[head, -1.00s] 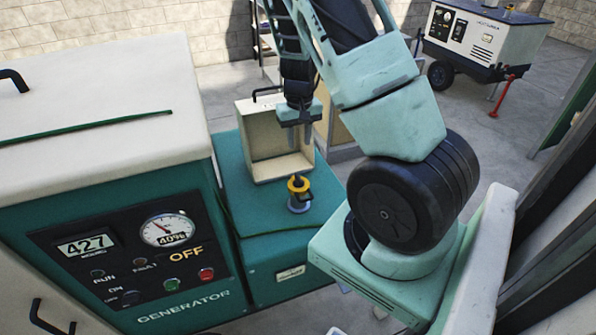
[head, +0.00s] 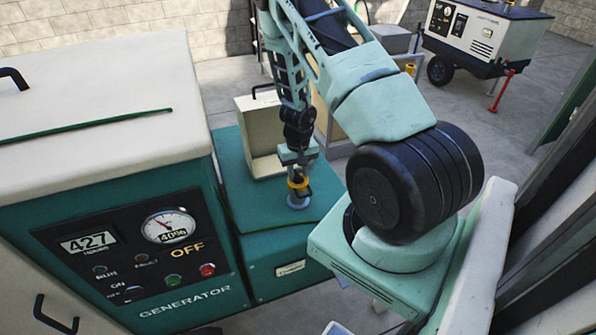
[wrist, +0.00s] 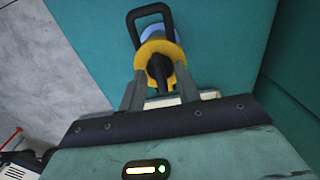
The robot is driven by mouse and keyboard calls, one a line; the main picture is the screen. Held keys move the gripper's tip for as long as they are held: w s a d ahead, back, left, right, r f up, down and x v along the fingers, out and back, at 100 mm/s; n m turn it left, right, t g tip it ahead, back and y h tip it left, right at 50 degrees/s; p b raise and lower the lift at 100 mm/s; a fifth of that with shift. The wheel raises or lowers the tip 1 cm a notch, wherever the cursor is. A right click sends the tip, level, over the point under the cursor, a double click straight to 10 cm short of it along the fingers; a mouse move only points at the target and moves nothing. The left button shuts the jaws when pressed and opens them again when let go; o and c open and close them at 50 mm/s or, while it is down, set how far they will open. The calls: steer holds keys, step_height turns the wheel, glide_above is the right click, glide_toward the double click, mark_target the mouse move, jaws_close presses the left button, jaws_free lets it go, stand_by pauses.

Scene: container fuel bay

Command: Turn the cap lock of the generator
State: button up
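The generator's cap lock is a yellow ring with a black centre piece (wrist: 160,68), on a pale blue-grey neck (head: 298,202) on the teal tank top. My gripper (head: 298,184) is directly above it, pointing down, and partly hides it in the head view. In the wrist view my gripper (wrist: 160,78) is open, one finger on each side of the black piece. Gaps show between the black piece and the fingers. The fingertips are at the yellow ring; I cannot tell whether they touch it. A black loop (wrist: 150,18) shows beyond the ring.
An upright cream box-like lid (head: 250,140) with a black handle stands behind the cap. The generator's panel (head: 140,255) with gauge and OFF label is at left, under a cream top (head: 90,90). Another generator (head: 480,40) on wheels stands far right.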

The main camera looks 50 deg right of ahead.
jaws_close()
steer(key=m+b, duration=0.1)
steer(key=m, duration=0.3)
steer(key=shift+m+b, duration=0.3)
steer(key=shift+b, duration=0.1)
steer(key=m, duration=0.4)
steer(key=shift+m+b, duration=0.3)
steer(key=m, duration=0.4)
steer(key=shift+m, duration=2.3)
